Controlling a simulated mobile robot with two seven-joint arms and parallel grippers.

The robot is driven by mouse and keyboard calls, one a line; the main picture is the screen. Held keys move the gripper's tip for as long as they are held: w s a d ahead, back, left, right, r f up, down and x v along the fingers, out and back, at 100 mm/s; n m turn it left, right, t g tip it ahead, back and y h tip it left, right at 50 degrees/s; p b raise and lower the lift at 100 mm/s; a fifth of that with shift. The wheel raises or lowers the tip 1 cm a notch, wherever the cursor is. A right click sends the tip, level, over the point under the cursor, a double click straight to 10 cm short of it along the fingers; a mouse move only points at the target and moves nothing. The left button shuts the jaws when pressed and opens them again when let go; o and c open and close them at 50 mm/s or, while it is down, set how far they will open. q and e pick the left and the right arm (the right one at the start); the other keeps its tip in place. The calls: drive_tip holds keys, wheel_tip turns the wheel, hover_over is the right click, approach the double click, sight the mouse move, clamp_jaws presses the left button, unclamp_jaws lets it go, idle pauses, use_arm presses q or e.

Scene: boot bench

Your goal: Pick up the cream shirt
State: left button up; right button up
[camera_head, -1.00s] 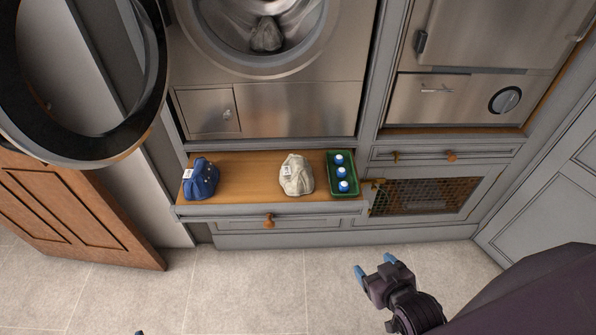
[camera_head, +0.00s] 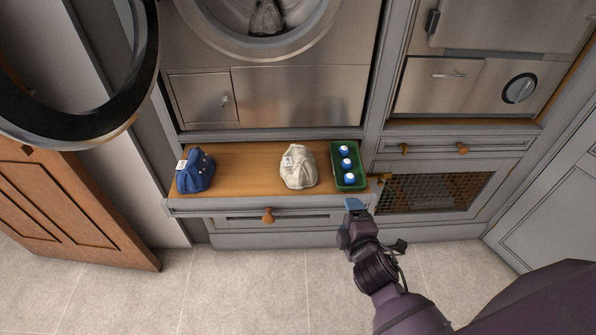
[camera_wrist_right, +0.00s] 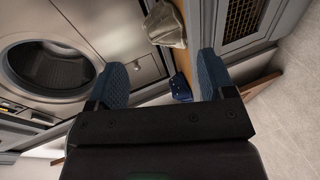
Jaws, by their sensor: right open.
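The cream shirt (camera_head: 298,167) lies crumpled on the wooden pull-out shelf (camera_head: 245,158), with a pale tag on top. It also shows in the right wrist view (camera_wrist_right: 165,24), beyond the fingers. My right gripper (camera_head: 355,205) is in front of the shelf's right end, apart from the shirt and to its right. In the right wrist view its two blue fingertips (camera_wrist_right: 162,78) are spread with nothing between them. My left gripper is not in view.
A blue folded garment (camera_head: 195,171) lies at the shelf's left end. A green tray (camera_head: 336,172) with three blue-capped bottles stands right of the shirt. The open round washer door (camera_head: 133,125) hangs at the left. A mesh-front cabinet (camera_head: 430,194) is at the right.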

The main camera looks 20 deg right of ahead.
sight(304, 165)
drive_tip(key=w+a+f+n+t+b, duration=0.1)
drive_tip(key=w+a+n+b, duration=0.1)
drive_tip(key=n, duration=0.3)
drive_tip(key=w+a+f+n+t+b, duration=0.1)
drive_tip(key=w+n+b, duration=0.1)
drive_tip(key=w+n, duration=0.3)
drive_tip(key=w+a+f+n+b, duration=0.1)
drive_tip(key=w+a+n+b, duration=0.1)
drive_tip(key=w+n, duration=0.2)
drive_tip(key=shift+a+n+t+h+b, duration=0.3)
drive_tip(key=shift+n+t+b, duration=0.1)
drive_tip(key=shift+n, duration=1)
drive_tip(key=w, duration=0.5)
drive_tip(key=shift+r, duration=0.4)
drive_tip(key=shift+w+d, duration=0.25)
drive_tip(key=shift+w, duration=0.45)
drive_tip(key=w, duration=0.2)
drive_tip(key=w+d, duration=0.1)
drive_tip(key=shift+w+f+b, duration=0.15)
drive_tip(key=shift+w+b, duration=0.2)
drive_tip(key=shift+b, duration=0.05)
drive_tip(key=shift+w, duration=0.6)
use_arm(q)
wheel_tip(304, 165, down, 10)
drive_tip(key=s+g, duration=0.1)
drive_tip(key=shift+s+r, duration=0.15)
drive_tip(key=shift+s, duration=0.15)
